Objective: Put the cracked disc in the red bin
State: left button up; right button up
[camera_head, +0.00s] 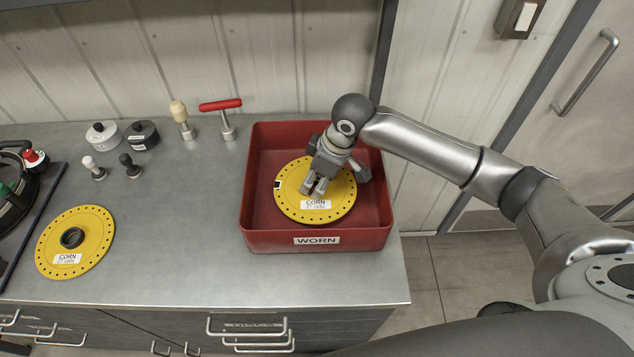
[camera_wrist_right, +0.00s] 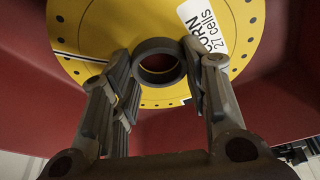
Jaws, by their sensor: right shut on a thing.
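The red bin (camera_head: 259,237), labelled WORN, stands at the right end of the bench. A yellow disc (camera_head: 333,204) with a CORN label is inside its walls; it also shows in the wrist view (camera_wrist_right: 90,25). A small black and white mark sits at its left edge; I cannot make out a crack for sure. My right gripper (camera_head: 315,190) is shut on the disc's dark hub ring (camera_wrist_right: 158,46), one finger on each side. Whether the disc rests on the bin floor I cannot tell. A second yellow CORN disc (camera_head: 95,230) lies on the bench at left. My left gripper is out of view.
Behind, left of the bin, stand a red-handled tool (camera_head: 224,115), a wooden-knobbed tool (camera_head: 181,118), a white canister (camera_head: 103,134) and a dark one (camera_head: 142,134), with two small knobbed pieces in front. The bench middle (camera_head: 175,220) is clear.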

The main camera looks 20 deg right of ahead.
notch_tip(320, 180, down, 2)
jog(key=shift+f, duration=0.2)
jog(key=o, duration=1.1)
jog(key=shift+f, duration=0.15)
jog(key=b+v, duration=0.1)
jog(key=v, duration=1.1)
jog(key=shift+r, duration=0.2)
